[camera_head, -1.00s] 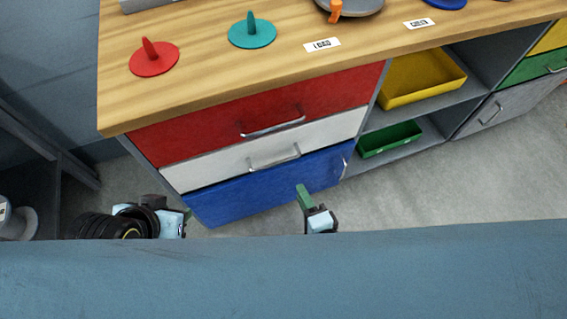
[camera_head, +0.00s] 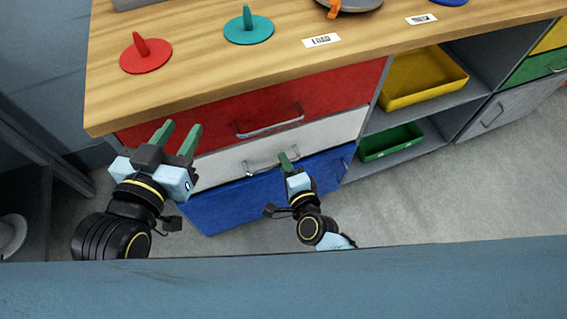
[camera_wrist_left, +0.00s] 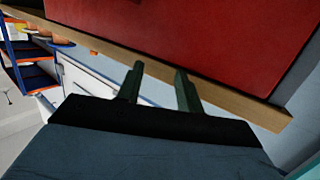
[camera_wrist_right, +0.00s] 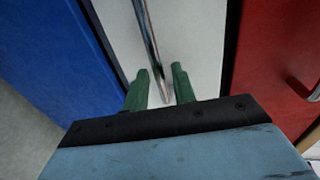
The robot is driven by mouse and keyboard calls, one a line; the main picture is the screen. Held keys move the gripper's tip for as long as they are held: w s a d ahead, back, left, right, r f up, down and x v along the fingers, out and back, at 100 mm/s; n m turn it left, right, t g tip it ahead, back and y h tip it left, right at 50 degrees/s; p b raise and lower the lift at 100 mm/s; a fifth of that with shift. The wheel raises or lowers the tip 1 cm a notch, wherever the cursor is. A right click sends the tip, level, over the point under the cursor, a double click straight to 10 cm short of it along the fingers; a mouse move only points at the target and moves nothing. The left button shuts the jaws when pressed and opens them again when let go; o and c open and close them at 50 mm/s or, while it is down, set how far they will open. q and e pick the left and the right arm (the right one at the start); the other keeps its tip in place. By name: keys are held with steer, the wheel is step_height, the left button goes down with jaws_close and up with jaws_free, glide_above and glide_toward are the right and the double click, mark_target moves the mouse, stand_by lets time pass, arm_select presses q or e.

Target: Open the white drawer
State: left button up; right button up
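The white drawer (camera_head: 335,132) sits between the red drawer above and the blue drawer below, and its front looks about level with theirs. Its metal bar handle (camera_head: 262,165) shows at mid-width, partly behind my right gripper. My right gripper (camera_head: 285,160) is open at the handle. In the right wrist view the handle (camera_wrist_right: 148,40) runs toward the space between the two green fingertips (camera_wrist_right: 161,75); I cannot tell whether they touch it. My left gripper (camera_head: 178,136) is open and empty, before the left end of the drawers. Its two fingers (camera_wrist_left: 160,75) are apart.
The red drawer (camera_head: 335,90) has its own handle (camera_head: 268,124) just above. The blue drawer (camera_head: 230,207) is below. The wooden top (camera_head: 200,75) carries a red knobbed disc (camera_head: 146,58) and a teal one (camera_head: 248,30). Open shelves hold a yellow tray (camera_head: 424,78) and a green tray (camera_head: 390,140).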

arm_select(q)
steer(key=shift+w+d+r+t+h, duration=0.1)
steer(key=shift+d+r+t+h, duration=0.1)
steer(key=shift+r+t, duration=0.25)
steer(key=shift+w+d+r+t+h, duration=0.1)
steer(key=shift+r+t+h, duration=0.15)
steer(key=shift+r, duration=0.4)
arm_select(e)
steer(key=shift+w+a+f, duration=0.15)
steer(key=shift+w+a, duration=0.05)
steer(key=shift+w, duration=0.45)
steer(key=shift+c, duration=0.3)
jaws_close()
